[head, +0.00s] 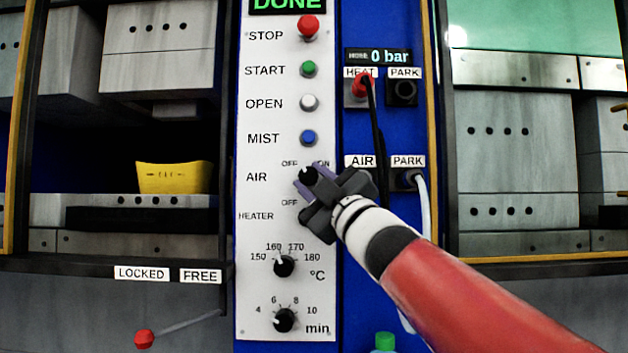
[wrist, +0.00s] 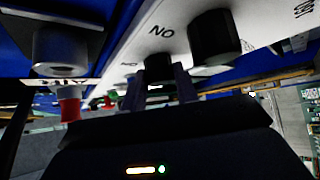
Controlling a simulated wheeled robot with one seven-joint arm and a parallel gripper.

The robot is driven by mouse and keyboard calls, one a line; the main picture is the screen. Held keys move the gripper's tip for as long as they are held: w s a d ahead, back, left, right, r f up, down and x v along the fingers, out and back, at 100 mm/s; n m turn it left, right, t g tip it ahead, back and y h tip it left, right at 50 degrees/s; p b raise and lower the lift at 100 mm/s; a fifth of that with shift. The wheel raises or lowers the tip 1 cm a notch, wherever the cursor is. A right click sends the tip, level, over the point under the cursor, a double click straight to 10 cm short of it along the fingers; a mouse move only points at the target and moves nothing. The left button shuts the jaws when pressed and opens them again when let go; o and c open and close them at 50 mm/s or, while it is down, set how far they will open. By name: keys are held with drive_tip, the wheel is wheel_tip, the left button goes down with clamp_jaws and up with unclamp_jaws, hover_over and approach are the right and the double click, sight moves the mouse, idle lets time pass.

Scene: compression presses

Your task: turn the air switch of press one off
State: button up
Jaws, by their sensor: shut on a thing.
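The air switch (head: 307,174) is a small black knob in the AIR row of the white panel, between the OFF and ON marks. My gripper (head: 314,179) reaches in from the lower right, with its two fingers on either side of this knob and shut on it. In the wrist view the black knob (wrist: 160,69) sits between the fingertips (wrist: 159,88). Which mark the knob points to is too small to tell surely. My gripper hides the heater switch in the head view; a larger black knob (wrist: 214,38) stands beside the fingers in the wrist view.
Above are the red STOP (head: 308,27), green START (head: 308,68), white OPEN (head: 308,102) and blue MIST (head: 308,138) buttons. Below are two dials (head: 284,265). To the right, a red plug (head: 362,86) sits at HEAT with a black cable hanging near my gripper; a white hose (head: 421,198) hangs from PARK.

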drive_tip(key=shift+r, duration=0.1)
drive_tip(key=o, duration=1)
drive_tip(key=b+v, duration=0.2)
drive_tip(key=v, duration=0.5)
drive_tip(key=shift+s+d+f, duration=0.15)
drive_tip(key=shift+s+f, duration=0.1)
drive_tip(key=shift+s, duration=0.05)
